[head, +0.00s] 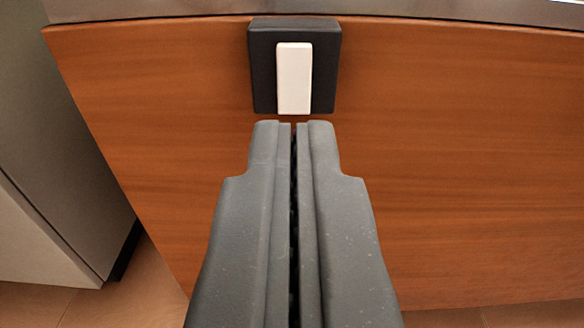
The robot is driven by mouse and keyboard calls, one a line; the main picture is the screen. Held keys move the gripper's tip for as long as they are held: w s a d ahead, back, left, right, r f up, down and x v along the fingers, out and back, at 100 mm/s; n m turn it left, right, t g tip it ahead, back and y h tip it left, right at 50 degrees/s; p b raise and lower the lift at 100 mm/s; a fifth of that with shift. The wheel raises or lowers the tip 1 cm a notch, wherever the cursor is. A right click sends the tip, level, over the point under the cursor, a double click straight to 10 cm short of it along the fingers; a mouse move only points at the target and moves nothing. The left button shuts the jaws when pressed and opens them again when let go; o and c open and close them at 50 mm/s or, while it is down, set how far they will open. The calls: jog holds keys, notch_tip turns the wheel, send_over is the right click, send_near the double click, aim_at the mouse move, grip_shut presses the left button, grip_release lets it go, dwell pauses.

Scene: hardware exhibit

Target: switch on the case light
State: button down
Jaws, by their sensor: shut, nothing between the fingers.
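A light switch with a dark square plate (263,75) and a white upright rocker (294,78) is on the wooden front panel, near its top edge. My gripper (293,124) is shut and empty, with its two grey fingers side by side. In the picture its tips are just below the switch plate, in line with the rocker. I cannot tell whether the tips touch the panel or how far they are from it. Whether the rocker is pressed is not clear. No lit lamp shows in this view.
The wooden panel (460,150) fills most of the view. A grey metal edge (420,10) runs along its top. A pale grey cabinet (60,130) stands at the left. Tiled floor (140,290) shows at the bottom.

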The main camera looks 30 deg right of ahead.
jog(key=shift+p+v, duration=0.35)
jog(key=shift+v, duration=1.8)
jog(key=shift+r, duration=0.2)
